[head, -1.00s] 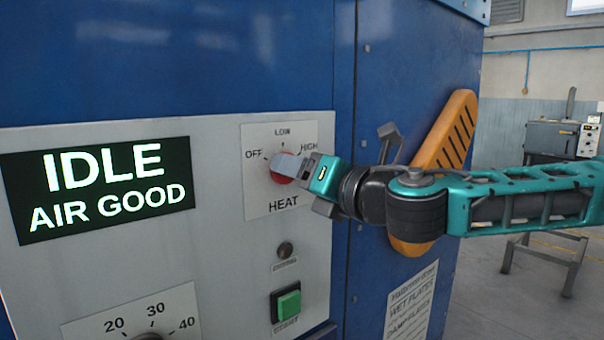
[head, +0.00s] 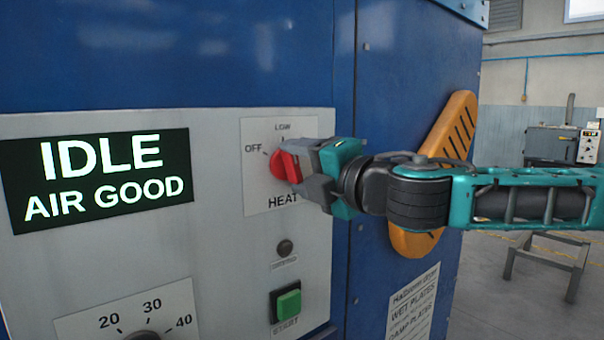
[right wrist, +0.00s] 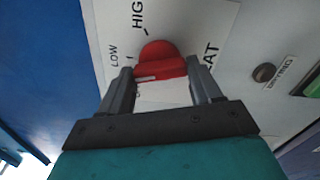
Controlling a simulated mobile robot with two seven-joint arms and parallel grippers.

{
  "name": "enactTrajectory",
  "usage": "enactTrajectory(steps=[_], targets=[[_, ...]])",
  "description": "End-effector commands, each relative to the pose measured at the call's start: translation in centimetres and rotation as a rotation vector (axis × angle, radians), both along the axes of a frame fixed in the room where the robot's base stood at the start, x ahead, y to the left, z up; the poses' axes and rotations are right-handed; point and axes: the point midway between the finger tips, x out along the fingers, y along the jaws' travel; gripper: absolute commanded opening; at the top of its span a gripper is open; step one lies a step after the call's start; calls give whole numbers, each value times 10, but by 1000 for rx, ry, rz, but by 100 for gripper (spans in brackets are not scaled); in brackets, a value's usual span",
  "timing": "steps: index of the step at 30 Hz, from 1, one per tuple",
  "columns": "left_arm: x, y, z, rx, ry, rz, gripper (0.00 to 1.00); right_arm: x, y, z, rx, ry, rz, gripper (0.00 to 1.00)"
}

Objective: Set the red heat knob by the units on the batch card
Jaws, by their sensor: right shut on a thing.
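The red heat knob (head: 281,166) sits on a white plate (head: 258,190) marked OFF, LOW, HIGH and HEAT. My right gripper (head: 300,164) is shut on it from the right and covers the HIGH mark in the head view. In the right wrist view, the knob (right wrist: 158,55) shows its raised bar between the two fingers of the gripper (right wrist: 160,78). LOW and part of HIGH are readable there. I cannot tell exactly which mark the knob points at. No batch card is clearly identifiable. My left gripper is out of view.
A lit display (head: 97,180) reads IDLE, AIR GOOD. A numbered dial (head: 140,334) is at lower left. An orange handle (head: 462,125) and a printed sign (head: 411,306) are on the side panel.

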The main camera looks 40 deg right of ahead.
Motion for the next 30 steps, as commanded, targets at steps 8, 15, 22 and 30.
enactTrajectory(steps=[8, 15, 22, 30], targets=[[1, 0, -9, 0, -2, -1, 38, 0, 0, -2, 262, 21, 0, 33], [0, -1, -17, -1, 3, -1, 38, 0, 0, -1, 488, 38, 0, 33], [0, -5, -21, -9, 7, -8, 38, 0, 0, -1, 706, 54, 0, 33], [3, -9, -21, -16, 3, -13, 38, 0, 0, -1, 958, 74, 0, 33]])
